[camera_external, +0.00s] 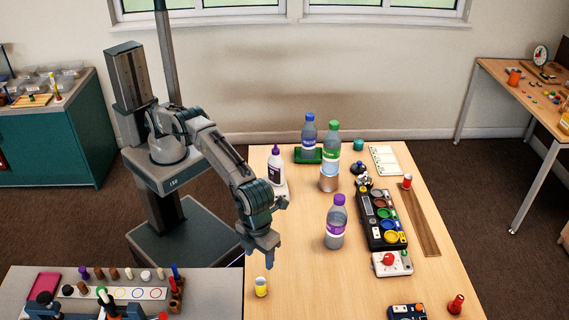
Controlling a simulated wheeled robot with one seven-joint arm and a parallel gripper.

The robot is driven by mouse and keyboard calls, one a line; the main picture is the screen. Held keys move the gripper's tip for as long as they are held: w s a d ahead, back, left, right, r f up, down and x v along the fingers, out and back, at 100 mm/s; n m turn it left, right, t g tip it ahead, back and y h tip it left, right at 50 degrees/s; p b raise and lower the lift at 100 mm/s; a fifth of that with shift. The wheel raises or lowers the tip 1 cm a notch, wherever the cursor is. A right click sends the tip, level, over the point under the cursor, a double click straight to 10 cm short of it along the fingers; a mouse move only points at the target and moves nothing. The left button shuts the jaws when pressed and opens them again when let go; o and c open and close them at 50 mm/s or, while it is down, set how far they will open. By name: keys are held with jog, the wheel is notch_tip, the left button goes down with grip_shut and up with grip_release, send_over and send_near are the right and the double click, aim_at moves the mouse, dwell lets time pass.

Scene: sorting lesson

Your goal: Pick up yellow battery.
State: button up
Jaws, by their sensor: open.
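The yellow battery (261,287), a small upright cylinder with a pale top, stands on the wooden table near its left edge. My gripper (267,260) hangs just above and slightly right of the battery in the picture, fingers pointing down. It is open and nothing shows between its fingers. The gap between the fingertips and the battery cannot be judged exactly from this one view.
A purple-capped bottle (335,222) stands right of my gripper. A black sorting tray (367,205) lies to the right. The table (310,285) right of the battery is clear.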

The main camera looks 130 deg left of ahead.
aim_at(260, 281)
notch_tip(260, 281, down, 8)
jog(key=shift+w+d+f, duration=0.1)
jog(key=shift+d+f, duration=0.05)
jog(key=shift+f, duration=0.1)
jog(key=shift+s+f, duration=0.2)
jog(key=shift+f, duration=2.5)
jog(key=c, duration=1.1)
